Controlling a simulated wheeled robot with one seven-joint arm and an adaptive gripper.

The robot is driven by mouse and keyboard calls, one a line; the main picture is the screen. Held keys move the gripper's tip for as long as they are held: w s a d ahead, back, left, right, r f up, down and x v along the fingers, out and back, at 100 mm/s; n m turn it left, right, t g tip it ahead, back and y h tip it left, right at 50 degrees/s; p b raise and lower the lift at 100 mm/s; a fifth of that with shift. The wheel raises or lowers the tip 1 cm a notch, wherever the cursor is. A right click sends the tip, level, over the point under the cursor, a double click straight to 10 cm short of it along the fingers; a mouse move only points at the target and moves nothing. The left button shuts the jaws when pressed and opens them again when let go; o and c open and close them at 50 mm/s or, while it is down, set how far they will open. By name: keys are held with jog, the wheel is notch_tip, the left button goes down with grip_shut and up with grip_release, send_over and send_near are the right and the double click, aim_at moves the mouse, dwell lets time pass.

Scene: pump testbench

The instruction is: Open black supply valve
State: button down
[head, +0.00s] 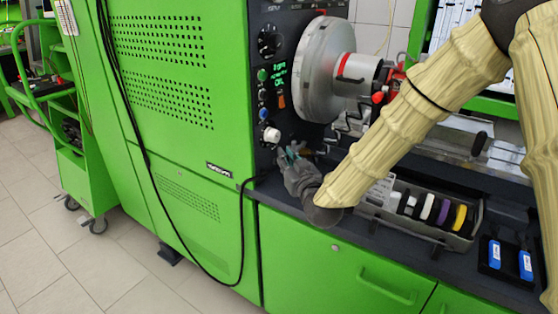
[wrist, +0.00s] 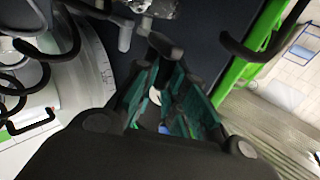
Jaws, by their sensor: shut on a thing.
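My gripper (head: 287,156) is at the dark control panel, low on the right side of the green cabinet, below the white knob. In the wrist view its teal-padded fingers (wrist: 166,72) are drawn together at a short black handle (wrist: 165,44), which I take to be the black supply valve's. The fingers are shut on this handle, though the exact contact is partly hidden. In the head view my gripper and wrist cover the handle, so its angle cannot be told there.
The dark panel carries a white knob (head: 271,135) and a black knob (head: 269,42). A large silver disc (head: 323,70) stands right of the panel. A tray (head: 465,243) of coloured pieces and blue-labelled items (head: 525,265) lie on the bench. Dark hoses curve at the wrist view's left.

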jog(key=shift+d+n+g+y, duration=0.25)
jog(key=shift+n+g+y, duration=0.05)
jog(key=shift+y, duration=0.2)
jog(key=c, duration=1.4)
grip_release()
jog(key=shift+c, duration=0.2)
jog(key=v, duration=1.2)
jog(key=shift+c, duration=0.2)
